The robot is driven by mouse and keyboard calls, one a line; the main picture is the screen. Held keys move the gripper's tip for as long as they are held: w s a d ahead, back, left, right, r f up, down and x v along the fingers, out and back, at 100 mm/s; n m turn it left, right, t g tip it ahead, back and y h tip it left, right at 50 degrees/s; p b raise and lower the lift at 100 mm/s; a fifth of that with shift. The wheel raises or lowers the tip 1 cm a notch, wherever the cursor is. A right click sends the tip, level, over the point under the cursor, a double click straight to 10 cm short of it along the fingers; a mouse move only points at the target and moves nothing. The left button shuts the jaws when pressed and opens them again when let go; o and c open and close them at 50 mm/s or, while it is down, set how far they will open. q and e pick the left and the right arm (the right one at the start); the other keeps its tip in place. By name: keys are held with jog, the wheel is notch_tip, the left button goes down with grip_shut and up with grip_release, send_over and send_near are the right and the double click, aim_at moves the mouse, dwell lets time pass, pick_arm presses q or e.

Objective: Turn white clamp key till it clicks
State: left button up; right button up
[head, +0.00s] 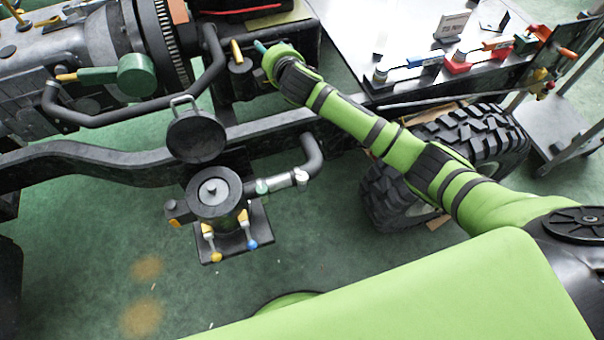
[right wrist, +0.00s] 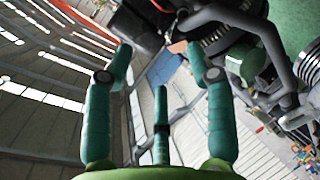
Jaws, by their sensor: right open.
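In the head view, a pale, whitish clamp (head: 281,182) sits around the dark bent pipe beside the round black housing (head: 214,190). A small white piece (head: 301,177), which looks like its key, stands at the clamp's right end; its turned position is too small to tell. My right gripper (head: 262,47) is well above the clamp in the picture, near the engine frame, away from it. In the right wrist view, its teal fingers (right wrist: 160,62) are spread with nothing between them. The clamp cannot be made out there. My left gripper is not in view.
A black frame rail (head: 110,172) runs beside the housing. A round cap with a handle (head: 196,135) stands above it. Yellow and blue-tipped levers (head: 247,236) are below. A large tyre (head: 480,140) and a bench with coloured tools (head: 340,30) are at right. Green floor (head: 335,240) is clear.

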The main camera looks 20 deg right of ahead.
jog(key=s+a+r+n+t+y+b, duration=0.25)
jog(key=a+r+n+y, duration=0.8)
jog(key=n, duration=0.55)
jog(key=s+a+f+n+g+y+b, duration=0.1)
jog(key=s+a+f+n+g+y, duration=0.25)
jog(key=n, duration=0.55)
jog(key=s+a+f+n+g+y, duration=0.1)
jog(key=s+a+f+n+g, duration=0.2)
jog(key=s+a+n+g, duration=0.35)
jog(key=n+g+h+b, duration=0.4)
jog(key=n+g+h, duration=0.2)
jog(key=n+h, duration=1)
send_over(302, 176)
notch_tip(302, 176, down, 22)
jog(key=shift+w+a+r, duration=0.1)
jog(key=shift+a+r, duration=0.05)
jog(key=shift+r, duration=0.1)
jog(key=shift+d+f, duration=0.2)
jog(key=shift+f, duration=0.05)
notch_tip(302, 176, down, 6)
jog(key=shift+f+p, duration=0.25)
jog(key=shift+p, duration=0.4)
grip_shut()
